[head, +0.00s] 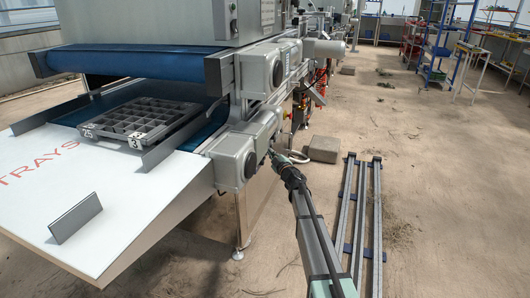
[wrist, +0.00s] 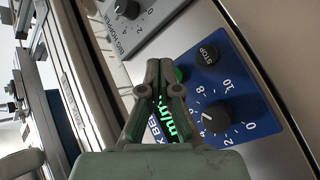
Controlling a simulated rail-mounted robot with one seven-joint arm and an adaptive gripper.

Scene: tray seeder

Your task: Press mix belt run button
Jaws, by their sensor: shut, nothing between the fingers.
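In the wrist view, my gripper (wrist: 160,66) is shut and empty, its fingertips in front of a blue control panel (wrist: 240,122). A green button (wrist: 180,75) shows just right of the fingertips, partly hidden by them; I cannot tell whether they touch it. A black STOP button (wrist: 207,54) is to its right. Below are a black dial (wrist: 217,117) and a lit green display (wrist: 171,124), partly covered by my gripper. The panel's label is mostly hidden, with "X BE" legible. In the head view my arm reaches to the machine's side and the panel is not readable.
A grey hopper panel with another dial (wrist: 129,8) is above the blue one. In the head view, a dark cell tray (head: 140,120) lies on the machine's infeed. Grey motor housings (head: 236,160) stick out left of my arm. Metal rails (head: 360,215) lie on the floor to the right.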

